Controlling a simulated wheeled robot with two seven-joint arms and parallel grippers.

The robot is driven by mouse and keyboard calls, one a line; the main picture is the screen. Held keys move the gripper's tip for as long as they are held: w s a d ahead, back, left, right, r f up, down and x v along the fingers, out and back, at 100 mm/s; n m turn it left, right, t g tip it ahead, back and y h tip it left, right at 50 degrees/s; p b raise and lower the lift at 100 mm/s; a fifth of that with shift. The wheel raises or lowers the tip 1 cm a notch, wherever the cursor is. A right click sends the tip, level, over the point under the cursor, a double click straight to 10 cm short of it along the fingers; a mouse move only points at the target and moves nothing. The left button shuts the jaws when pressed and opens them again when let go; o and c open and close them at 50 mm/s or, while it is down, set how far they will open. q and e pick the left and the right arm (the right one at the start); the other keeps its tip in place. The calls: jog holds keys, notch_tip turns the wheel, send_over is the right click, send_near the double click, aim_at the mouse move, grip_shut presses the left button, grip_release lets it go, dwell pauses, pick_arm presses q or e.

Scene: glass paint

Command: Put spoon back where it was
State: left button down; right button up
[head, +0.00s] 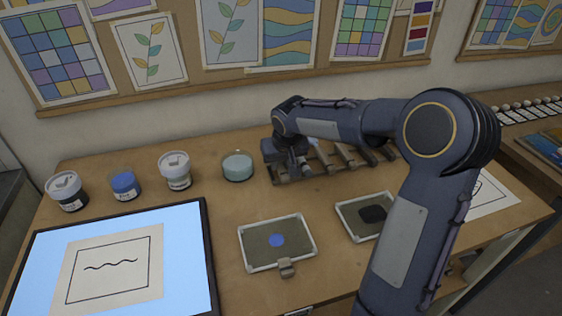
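I cannot clearly make out a spoon in the head view; it may be hidden by my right gripper or arm. My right gripper (280,178) points down at the left end of a slotted wooden rack (345,157) at the back of the table. The gripper and wrist cover that end of the rack. I cannot tell whether its fingers are open, shut, or holding something. My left gripper is not in view.
In front are a lit panel (190,255), a tray with a blue patch (258,245) and a tray with a dark patch (352,219).

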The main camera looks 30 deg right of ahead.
jog(key=o, duration=0.4)
jog(key=v, duration=0.7)
jog(key=shift+s+r, duration=0.1)
jog(key=shift+r, duration=0.2)
jog(key=shift+s+a+r, duration=0.15)
jog(key=shift+s+r, duration=0.05)
jog(key=shift+s, duration=0.15)
jog(key=s+a+f+y, duration=0.1)
jog(key=s+a, duration=0.2)
jog(key=s, duration=0.5)
jog(key=s+a+f+y+p, duration=0.1)
jog(key=s+a, duration=0.3)
jog(key=s, duration=0.5)
jog(key=s+a+f+n+t+y, duration=0.1)
jog(key=s+a+y, duration=0.1)
jog(key=s, duration=0.6)
jog(key=shift+s+a+y, duration=0.3)
jog(key=shift+a+y, duration=0.1)
jog(key=shift+a, duration=0.45)
